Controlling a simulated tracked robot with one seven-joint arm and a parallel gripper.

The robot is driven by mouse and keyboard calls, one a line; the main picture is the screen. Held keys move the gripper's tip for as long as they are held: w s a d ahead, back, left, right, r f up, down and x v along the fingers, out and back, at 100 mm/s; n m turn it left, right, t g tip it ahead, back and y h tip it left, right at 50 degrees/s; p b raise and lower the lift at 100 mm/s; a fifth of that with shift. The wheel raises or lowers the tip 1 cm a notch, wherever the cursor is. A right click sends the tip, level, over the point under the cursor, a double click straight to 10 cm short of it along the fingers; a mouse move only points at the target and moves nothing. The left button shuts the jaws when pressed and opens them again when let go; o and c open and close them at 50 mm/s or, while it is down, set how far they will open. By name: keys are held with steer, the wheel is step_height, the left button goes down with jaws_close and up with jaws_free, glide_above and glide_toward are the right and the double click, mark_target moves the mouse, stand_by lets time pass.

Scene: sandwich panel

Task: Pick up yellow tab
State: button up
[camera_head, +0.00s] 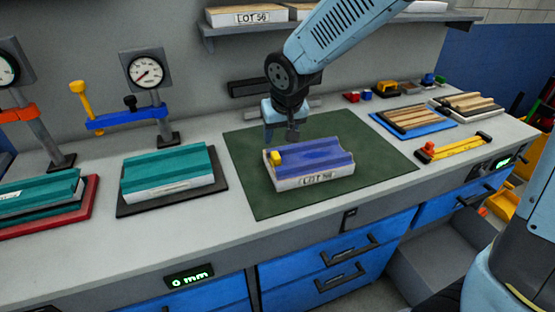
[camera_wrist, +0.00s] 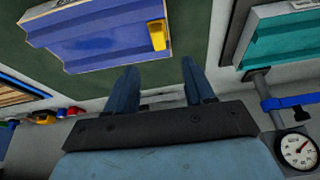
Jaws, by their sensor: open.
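The yellow tab (camera_head: 275,158) is a small block on the left end of a blue-topped sandwich panel (camera_head: 315,153). The panel has a pale side marked "LOT 56" and lies on the dark green mat (camera_head: 380,170). In the wrist view the yellow tab (camera_wrist: 157,35) sits at the right edge of the blue panel (camera_wrist: 100,38). My gripper (camera_head: 282,132) is above the mat, just behind the tab and the panel. In the wrist view my gripper (camera_wrist: 158,75) has its two fingers apart with nothing between them. The tab lies beyond the fingertips, apart from them.
A teal panel (camera_head: 168,172) lies on a dark board to the left, below a dial gauge (camera_head: 146,72) with a blue clamp. Another teal panel (camera_head: 40,195) is further left. Wooden strips (camera_head: 412,118) and a yellow level-like tool (camera_head: 453,148) lie to the right. A shelf hangs above.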

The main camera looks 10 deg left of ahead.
mark_target(276, 155)
steer(key=shift+x, duration=4.8)
steer(key=shift+d, duration=0.1)
jaws_close()
